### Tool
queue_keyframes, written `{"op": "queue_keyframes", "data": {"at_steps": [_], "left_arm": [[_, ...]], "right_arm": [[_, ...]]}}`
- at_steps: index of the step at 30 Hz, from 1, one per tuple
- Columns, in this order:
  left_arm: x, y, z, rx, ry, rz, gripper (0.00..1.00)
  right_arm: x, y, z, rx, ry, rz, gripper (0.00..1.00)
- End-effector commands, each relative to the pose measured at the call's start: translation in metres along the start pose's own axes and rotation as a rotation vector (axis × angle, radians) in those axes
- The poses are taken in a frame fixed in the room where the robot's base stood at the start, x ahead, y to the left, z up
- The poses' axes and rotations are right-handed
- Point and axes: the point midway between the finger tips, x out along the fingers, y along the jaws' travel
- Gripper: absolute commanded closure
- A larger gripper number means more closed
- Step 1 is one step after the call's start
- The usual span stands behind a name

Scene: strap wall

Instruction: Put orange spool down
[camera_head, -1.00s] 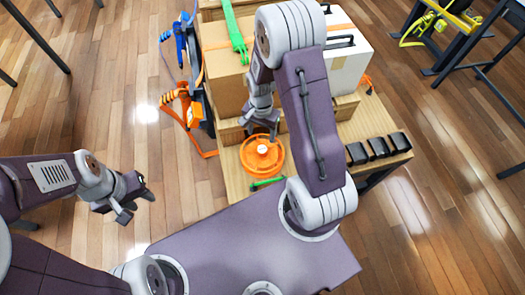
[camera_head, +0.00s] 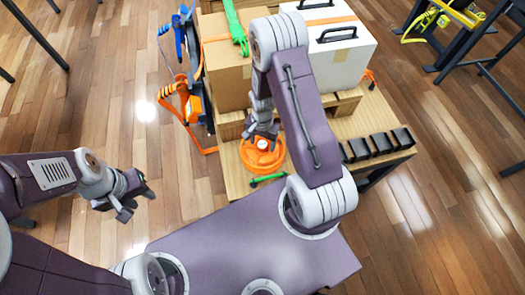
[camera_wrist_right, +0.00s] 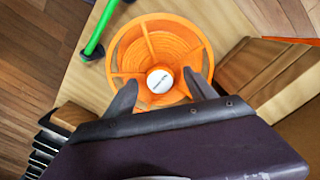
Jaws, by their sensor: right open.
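The orange spool (camera_head: 262,158) lies flat on the wooden table near its front left corner. In the right wrist view the spool (camera_wrist_right: 148,42) shows its spoked rim and a white round hub with print. My right gripper (camera_head: 262,132) is above the spool. In the wrist view its two fingers (camera_wrist_right: 161,88) are apart on either side of the white hub, and I cannot tell whether they touch the spool. My left gripper (camera_head: 130,194) hangs over the floor at the left, away from the spool, with its fingers apart.
A cardboard box (camera_head: 226,75) and a white case (camera_head: 328,50) stand on a pallet behind the spool. Several black blocks (camera_head: 380,145) line the table's front right. A green rod (camera_head: 268,179) lies before the spool. Orange and blue ratchets hang at the table's left.

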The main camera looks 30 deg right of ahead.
Motion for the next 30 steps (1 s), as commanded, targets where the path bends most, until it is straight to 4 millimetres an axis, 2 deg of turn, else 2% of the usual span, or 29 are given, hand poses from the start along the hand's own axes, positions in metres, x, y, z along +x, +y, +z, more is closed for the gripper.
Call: {"op": "queue_keyframes", "data": {"at_steps": [1,7,20,26,30], "left_arm": [[0.0,0.0,0.0,0.0,0.0,0.0,0.64],[0.0,0.0,0.0,0.0,0.0,0.0,0.64],[-0.002,0.0,0.0,0.0,0.0,0.0,0.64],[-0.011,0.0,-0.001,0.0,0.0,0.0,0.64],[-0.019,0.0,-0.002,0.0,0.0,0.0,0.64]], "right_arm": [[0.0,0.0,0.0,0.0,0.0,0.0,0.44],[0.0,0.0,0.0,0.0,0.0,0.0,0.99],[-0.005,0.0,0.0,0.0,0.001,-0.001,1.0],[-0.036,-0.001,-0.001,0.0,0.004,-0.004,1.0],[-0.07,-0.001,-0.001,0.0,0.004,-0.004,1.0]]}}
